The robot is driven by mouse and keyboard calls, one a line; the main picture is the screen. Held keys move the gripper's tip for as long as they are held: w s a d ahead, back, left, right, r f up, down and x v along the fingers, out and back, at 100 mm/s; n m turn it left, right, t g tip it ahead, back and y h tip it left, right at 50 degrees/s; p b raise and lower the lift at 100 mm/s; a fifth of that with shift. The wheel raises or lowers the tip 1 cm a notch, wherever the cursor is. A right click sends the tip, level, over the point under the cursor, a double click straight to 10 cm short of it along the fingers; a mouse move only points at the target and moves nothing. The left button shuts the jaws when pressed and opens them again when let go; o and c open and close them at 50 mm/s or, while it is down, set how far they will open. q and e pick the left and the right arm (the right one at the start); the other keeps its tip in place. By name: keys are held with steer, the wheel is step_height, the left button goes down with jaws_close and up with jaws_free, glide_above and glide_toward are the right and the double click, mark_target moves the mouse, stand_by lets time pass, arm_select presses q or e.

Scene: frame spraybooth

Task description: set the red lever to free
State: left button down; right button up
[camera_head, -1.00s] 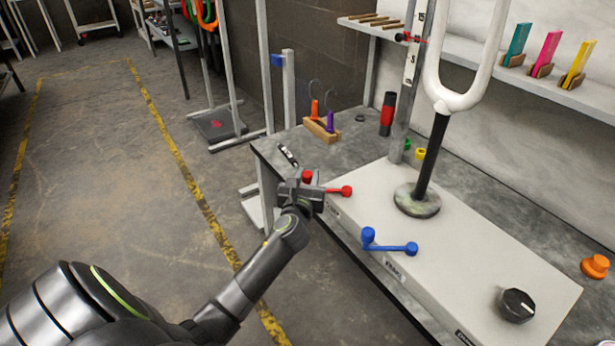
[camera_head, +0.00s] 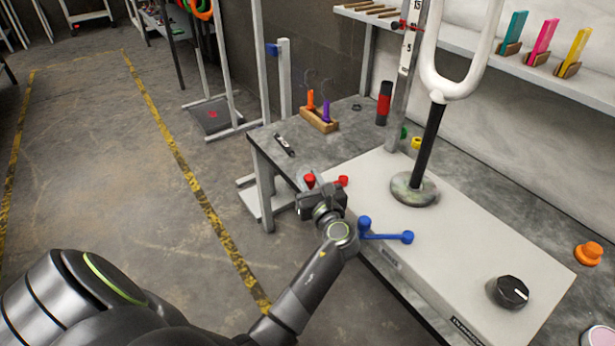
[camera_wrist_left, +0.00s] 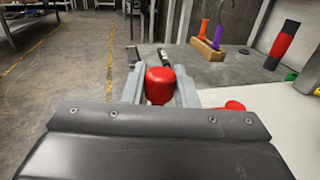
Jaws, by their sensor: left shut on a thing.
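The red lever has a round red knob (camera_head: 309,180) at its handle end and a second red end (camera_head: 343,181) at the left edge of the pale bench panel. My left gripper (camera_head: 311,187) is shut on the handle knob. In the left wrist view the knob (camera_wrist_left: 160,86) sits between the two grey fingers, with the other red end (camera_wrist_left: 235,106) to the right. The lever's rod is hidden behind my gripper. No lettering for the red lever can be read. My right gripper is not in view.
A blue lever (camera_head: 386,236) stands close to the right of my left wrist. Behind it, a dark post (camera_head: 429,150) carries a white loop. A black dial (camera_head: 510,292) sits at the panel's front right. Open floor (camera_head: 120,220) lies to the left.

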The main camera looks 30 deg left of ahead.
arm_select(q)
steer(key=shift+d+f, duration=0.1)
stand_by(0.3)
steer(key=c, duration=1.2)
jaws_free()
steer(key=shift+o, duration=0.2)
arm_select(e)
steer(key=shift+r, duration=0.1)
arm_select(q)
steer(key=shift+r, duration=0.35)
step_height(320, 180, up, 8)
steer(key=p, duration=0.3)
steer(key=shift+r, duration=0.1)
steer(key=shift+r+p, duration=0.4)
steer(key=shift+r, duration=0.2)
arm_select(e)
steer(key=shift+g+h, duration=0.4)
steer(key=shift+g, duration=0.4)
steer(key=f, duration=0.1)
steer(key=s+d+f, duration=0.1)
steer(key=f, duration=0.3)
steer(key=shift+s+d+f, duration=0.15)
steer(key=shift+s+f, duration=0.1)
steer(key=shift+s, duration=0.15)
arm_select(q)
steer(key=shift+c, duration=0.5)
